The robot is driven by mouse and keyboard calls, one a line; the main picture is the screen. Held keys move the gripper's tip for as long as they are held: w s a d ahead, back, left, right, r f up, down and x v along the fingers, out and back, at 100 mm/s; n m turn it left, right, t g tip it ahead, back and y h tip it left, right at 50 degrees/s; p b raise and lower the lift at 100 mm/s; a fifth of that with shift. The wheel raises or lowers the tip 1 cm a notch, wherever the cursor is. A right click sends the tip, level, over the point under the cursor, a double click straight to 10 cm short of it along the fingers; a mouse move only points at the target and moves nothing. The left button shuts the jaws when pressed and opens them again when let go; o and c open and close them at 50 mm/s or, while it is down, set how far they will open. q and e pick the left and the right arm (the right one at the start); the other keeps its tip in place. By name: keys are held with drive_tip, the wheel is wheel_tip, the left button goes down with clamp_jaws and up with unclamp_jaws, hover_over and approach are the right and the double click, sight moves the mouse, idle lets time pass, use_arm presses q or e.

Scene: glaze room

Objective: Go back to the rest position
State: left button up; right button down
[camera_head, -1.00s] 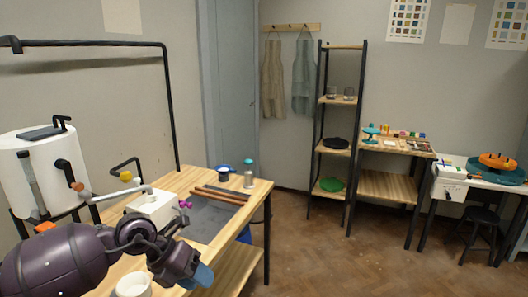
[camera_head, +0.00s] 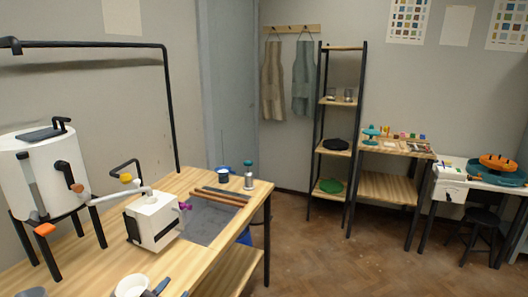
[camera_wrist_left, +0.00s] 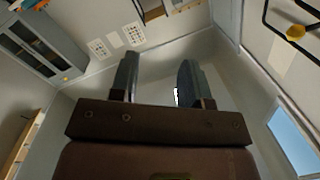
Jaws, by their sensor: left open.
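That view looks past the fingers at walls and posters.
The wooden bench (camera_head: 95,254) carries a white box device (camera_head: 152,224), a white tank (camera_head: 40,170) on black legs, a grey slab (camera_head: 208,222) and a bottle (camera_head: 249,176). A black frame (camera_head: 168,110) rises behind. The floor (camera_head: 330,250) to the right is clear.

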use_arm(q)
drive_tip(key=s+a+f+n+g+y, duration=0.2)
drive_tip(key=s+a+f+n, duration=0.1)
drive_tip(key=s+f, duration=0.6)
drive_tip(key=s+a+f+n+g+y, duration=0.3)
drive_tip(key=s+a+f+n, duration=0.1)
drive_tip(key=s+f, duration=0.6)
drive_tip(key=s+n, duration=0.1)
drive_tip(key=s, duration=0.2)
drive_tip(key=shift+n, duration=0.3)
